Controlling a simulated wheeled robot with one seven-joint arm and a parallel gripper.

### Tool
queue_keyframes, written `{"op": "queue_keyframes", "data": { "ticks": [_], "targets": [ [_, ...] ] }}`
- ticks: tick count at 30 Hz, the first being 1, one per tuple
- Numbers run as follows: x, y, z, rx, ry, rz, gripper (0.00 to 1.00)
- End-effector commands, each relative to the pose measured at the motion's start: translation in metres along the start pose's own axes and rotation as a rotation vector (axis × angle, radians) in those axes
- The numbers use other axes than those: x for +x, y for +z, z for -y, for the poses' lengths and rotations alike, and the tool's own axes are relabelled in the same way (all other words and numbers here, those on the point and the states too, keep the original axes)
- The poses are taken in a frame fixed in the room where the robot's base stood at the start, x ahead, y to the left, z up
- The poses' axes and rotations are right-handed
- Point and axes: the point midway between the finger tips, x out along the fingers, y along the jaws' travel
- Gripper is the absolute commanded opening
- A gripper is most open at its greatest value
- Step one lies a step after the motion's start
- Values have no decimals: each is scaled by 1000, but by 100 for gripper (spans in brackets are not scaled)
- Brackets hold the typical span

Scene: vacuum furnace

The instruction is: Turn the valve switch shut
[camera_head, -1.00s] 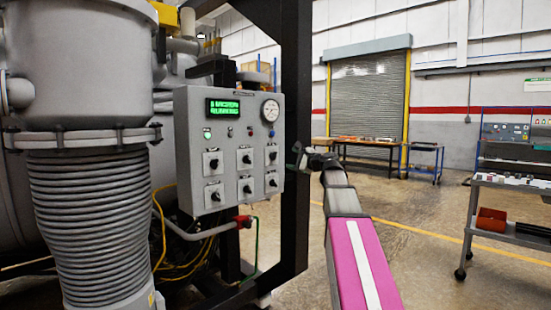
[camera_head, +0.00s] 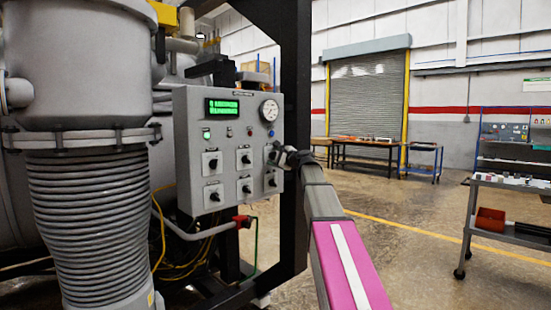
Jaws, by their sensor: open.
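The grey control panel (camera_head: 226,135) carries several black rotary switches on pale square plates, in two rows. The switches at left (camera_head: 212,163) and middle (camera_head: 245,159) of the upper row are in plain sight, as are the lower left (camera_head: 214,196), lower middle (camera_head: 246,188) and lower right (camera_head: 271,182) ones. My gripper (camera_head: 272,154) is open at the panel's right side, in front of the upper right switch, which it hides. I cannot tell whether the fingers touch that switch. Labels are too small to read.
A green-lit display (camera_head: 222,107) and a round gauge (camera_head: 269,110) sit on the panel's upper part. A thick black frame post (camera_head: 294,100) stands just right of the panel. A red-handled valve (camera_head: 243,221) is on a pipe below.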

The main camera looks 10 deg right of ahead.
Motion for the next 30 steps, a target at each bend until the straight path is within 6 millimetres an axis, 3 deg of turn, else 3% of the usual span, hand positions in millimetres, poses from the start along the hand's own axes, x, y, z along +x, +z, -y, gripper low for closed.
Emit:
{"op": "queue_keyframes", "data": {
  "ticks": [3, 5, 8, 20, 30],
  "targets": [
    [0, 0, 0, 0, 0, 0, 68],
    [0, 0, 0, 0, 0, 0, 52],
    [0, 0, 0, 0, 0, 0, 19],
    [0, 0, 0, -46, 1, 0, 19],
    [0, 0, 0, -279, 1, 0, 19]
  ]
}}
